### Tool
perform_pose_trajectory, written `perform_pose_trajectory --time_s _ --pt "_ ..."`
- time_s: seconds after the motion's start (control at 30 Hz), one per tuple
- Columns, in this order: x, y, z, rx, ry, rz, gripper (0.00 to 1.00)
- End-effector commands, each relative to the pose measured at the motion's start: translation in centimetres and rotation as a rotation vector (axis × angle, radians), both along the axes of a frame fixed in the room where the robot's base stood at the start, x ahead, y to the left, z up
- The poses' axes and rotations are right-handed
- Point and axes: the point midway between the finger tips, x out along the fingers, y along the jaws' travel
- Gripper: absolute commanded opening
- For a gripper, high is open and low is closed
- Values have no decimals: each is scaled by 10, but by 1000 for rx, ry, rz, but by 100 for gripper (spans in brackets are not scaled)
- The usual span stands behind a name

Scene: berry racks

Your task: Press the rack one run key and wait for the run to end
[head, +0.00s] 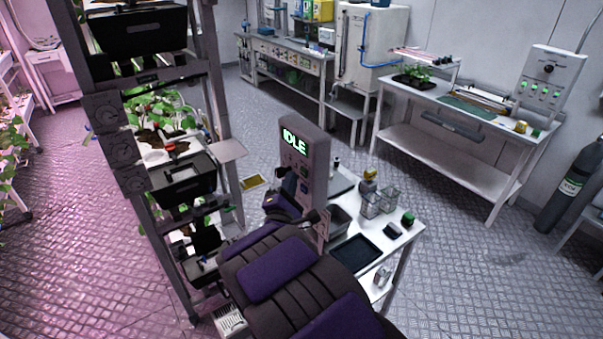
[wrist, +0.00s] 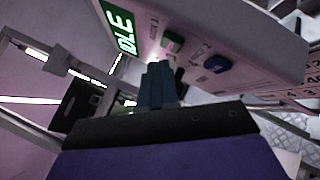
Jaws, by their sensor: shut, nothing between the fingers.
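A grey control box (head: 316,150) stands beside the rack, its green screen (head: 294,141) reading IDLE. In the wrist view the screen (wrist: 120,30) is at upper left. On the same face are a green key (wrist: 172,40) and a dark blue key (wrist: 217,63); their labels are too blurred to read, so I cannot tell which is the rack one run key. My gripper (head: 290,180) is shut and empty in front of the box face. In the wrist view its fingertips (wrist: 158,68) appear just below the green key; I cannot tell whether they touch the box.
A dark rack (head: 110,72) with black trays and plants stands close on the left. A white table (head: 405,222) beside the box carries a black tray (head: 356,253), clear containers (head: 380,204) and small items. Benches line the back wall. Open floor lies between.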

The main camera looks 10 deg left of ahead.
Motion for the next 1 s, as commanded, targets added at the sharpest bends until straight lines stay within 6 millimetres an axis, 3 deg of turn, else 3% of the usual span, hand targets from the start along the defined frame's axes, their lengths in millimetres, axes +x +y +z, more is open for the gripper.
perform_pose_trajectory --time_s 1.0 --pt "4 -6 3 -2 1 -1 0"
